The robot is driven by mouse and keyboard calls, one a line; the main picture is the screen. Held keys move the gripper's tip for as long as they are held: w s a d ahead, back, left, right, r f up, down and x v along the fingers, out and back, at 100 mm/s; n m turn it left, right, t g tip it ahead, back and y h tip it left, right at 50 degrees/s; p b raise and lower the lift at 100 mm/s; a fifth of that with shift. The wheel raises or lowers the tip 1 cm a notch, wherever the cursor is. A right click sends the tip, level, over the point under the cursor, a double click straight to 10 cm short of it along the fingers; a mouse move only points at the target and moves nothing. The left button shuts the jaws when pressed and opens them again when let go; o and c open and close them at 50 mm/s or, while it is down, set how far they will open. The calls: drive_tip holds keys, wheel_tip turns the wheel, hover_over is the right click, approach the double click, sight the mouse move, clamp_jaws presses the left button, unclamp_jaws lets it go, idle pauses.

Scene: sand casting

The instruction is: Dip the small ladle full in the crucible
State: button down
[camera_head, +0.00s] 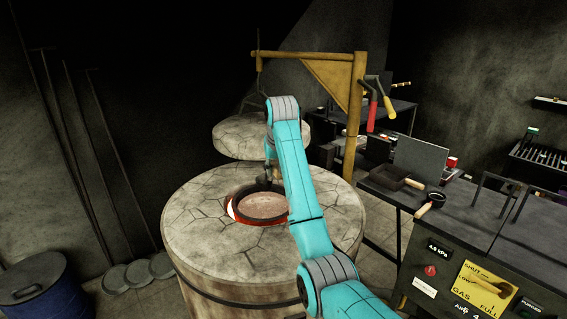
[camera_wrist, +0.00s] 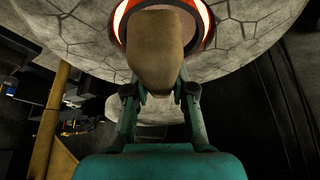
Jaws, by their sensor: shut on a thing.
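The crucible (camera_head: 263,206) sits in the round opening of the cracked stone furnace, with a red glowing rim around it and a dull pinkish surface inside. My gripper (camera_wrist: 160,88) is shut on a brown wooden handle (camera_wrist: 155,52), which fills the middle of the wrist view before the glowing opening. I take it as the small ladle's handle; its bowl is hidden in the wrist view and cannot be made out in the head view. In the head view my gripper (camera_head: 268,174) is at the crucible's far edge, partly behind my arm.
The furnace (camera_head: 200,235) stands in the middle, its stone lid (camera_head: 240,140) swung behind on a yellow post (camera_head: 354,115). A dark cup with a wooden handle (camera_head: 424,209) lies on the right bench. A blue barrel (camera_head: 42,295) stands front left.

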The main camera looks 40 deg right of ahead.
drive_tip(key=shift+w+a+f, duration=0.1)
drive_tip(key=shift+a+f, duration=0.1)
drive_tip(key=shift+f, duration=0.85)
wheel_tip(320, 180, down, 15)
drive_tip(key=shift+d+r, duration=0.15)
drive_tip(key=shift+r, duration=0.05)
idle(0.5)
drive_tip(key=shift+r, duration=0.15)
idle(1.5)
wheel_tip(320, 180, up, 12)
idle(1.8)
idle(1.0)
drive_tip(key=shift+w+a+f+g+h, duration=0.1)
drive_tip(key=shift+w+a+h, duration=0.15)
drive_tip(key=shift+a, duration=0.25)
drive_tip(key=shift+w+a+f+g+h, duration=0.1)
drive_tip(key=shift+w+a+h, duration=0.1)
drive_tip(key=shift+a+h, duration=0.25)
drive_tip(key=shift+w+a+f+g+h, duration=0.1)
drive_tip(key=shift+w+a+h, duration=0.1)
drive_tip(key=shift+a, duration=0.35)
